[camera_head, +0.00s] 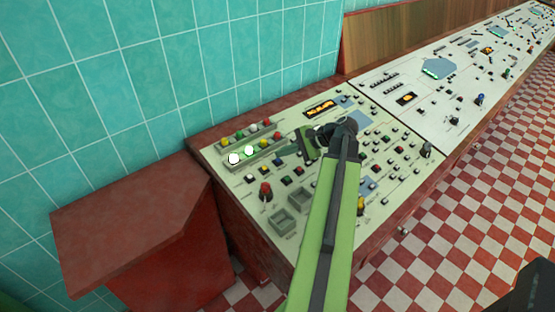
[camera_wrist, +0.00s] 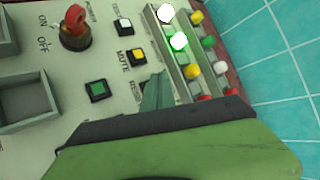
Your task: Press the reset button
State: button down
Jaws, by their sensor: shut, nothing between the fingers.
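My gripper (camera_head: 307,150) is shut and empty, held low over the near control panel (camera_head: 233,182). In the wrist view its narrow green fingertip (camera_wrist: 154,92) points at the panel, just right of a partly covered label that seems to start with "RESE". The button beside that label is hidden behind the finger there. I cannot tell whether my fingertip touches the panel.
A yellow button (camera_wrist: 137,55) marked MUTE, a white button (camera_wrist: 123,25) and a green button (camera_wrist: 97,90) are close by. A red key-like switch (camera_wrist: 75,28) stands up from the panel. Coloured lamps (camera_head: 249,151) line the back near the tiled wall (camera_head: 190,60).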

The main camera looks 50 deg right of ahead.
jog(key=r+p, duration=0.3)
jog(key=s+r+p, duration=0.1)
jog(key=r+p, duration=0.1)
dwell(0.4)
dwell(0.6)
